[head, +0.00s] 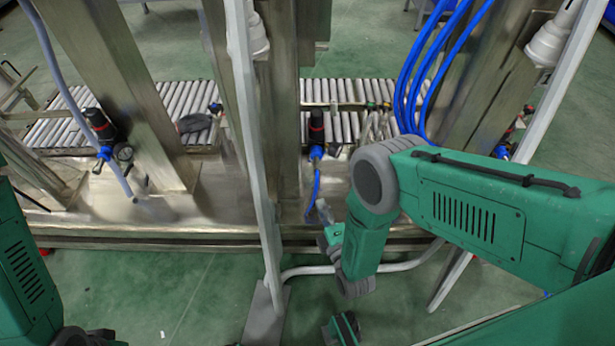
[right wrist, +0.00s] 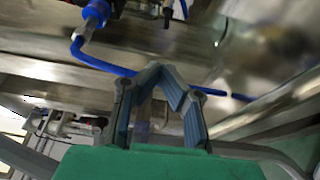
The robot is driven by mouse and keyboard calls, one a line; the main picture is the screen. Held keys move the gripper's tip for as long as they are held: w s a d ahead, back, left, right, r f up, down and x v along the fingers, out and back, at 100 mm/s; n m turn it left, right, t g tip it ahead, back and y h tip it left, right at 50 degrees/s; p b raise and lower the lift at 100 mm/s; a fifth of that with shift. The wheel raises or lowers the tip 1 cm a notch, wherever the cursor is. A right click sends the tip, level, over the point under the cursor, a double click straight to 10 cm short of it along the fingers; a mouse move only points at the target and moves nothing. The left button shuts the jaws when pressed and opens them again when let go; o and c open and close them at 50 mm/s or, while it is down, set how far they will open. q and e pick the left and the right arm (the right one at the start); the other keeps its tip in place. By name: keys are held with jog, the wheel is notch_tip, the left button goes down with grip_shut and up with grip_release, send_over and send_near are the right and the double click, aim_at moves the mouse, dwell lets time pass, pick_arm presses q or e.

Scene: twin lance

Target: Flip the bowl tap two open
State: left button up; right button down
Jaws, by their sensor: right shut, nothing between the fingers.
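I cannot tell for sure which fitting is bowl tap two. A black, red and blue fitting (head: 316,130) with a blue hose (head: 314,188) stands on the steel frame in the middle of the head view. A similar fitting (head: 101,127) stands at the left. My right gripper (head: 324,214) is low in front of the frame, near the lower end of the middle hose. In the right wrist view its fingers (right wrist: 166,78) are shut and empty. A blue fitting (right wrist: 95,12) and hose (right wrist: 100,62) show beyond them. No tap handle is clear. My left gripper is not visible.
A roller conveyor (head: 180,100) runs behind. Blue hoses (head: 425,65) hang at upper right. The green floor (head: 170,290) in front is mostly clear.

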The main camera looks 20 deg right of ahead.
jog(key=w+b, duration=0.3)
jog(key=w, duration=0.7)
jog(key=shift+a, duration=0.15)
jog(key=shift+f, duration=0.1)
jog(key=shift+d, duration=0.25)
